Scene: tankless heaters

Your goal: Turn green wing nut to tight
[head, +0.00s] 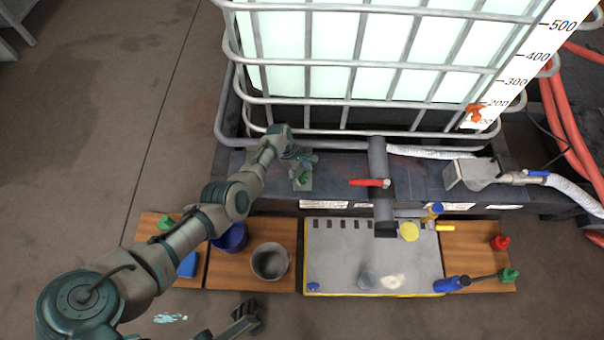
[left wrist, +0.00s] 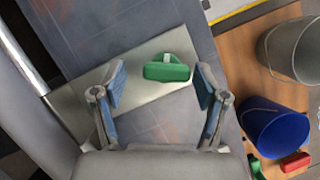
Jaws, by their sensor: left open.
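The green wing nut (head: 304,178) sits on a pale metal bracket at the front edge of the dark base under the tank. In the left wrist view the green wing nut (left wrist: 167,72) lies between and just beyond the fingertips, its long side roughly across the picture. My left gripper (left wrist: 160,85) is open, with one finger on each side of the nut and a gap on both sides. In the head view my left gripper (head: 298,158) is at the bracket and partly hides it. A dark jaw-like part, likely my right gripper (head: 245,320), shows at the bottom edge; its opening is unclear.
A red-handled valve (head: 369,183) on a grey pipe stands right of the bracket. Tank cage bars (head: 340,100) rise behind.

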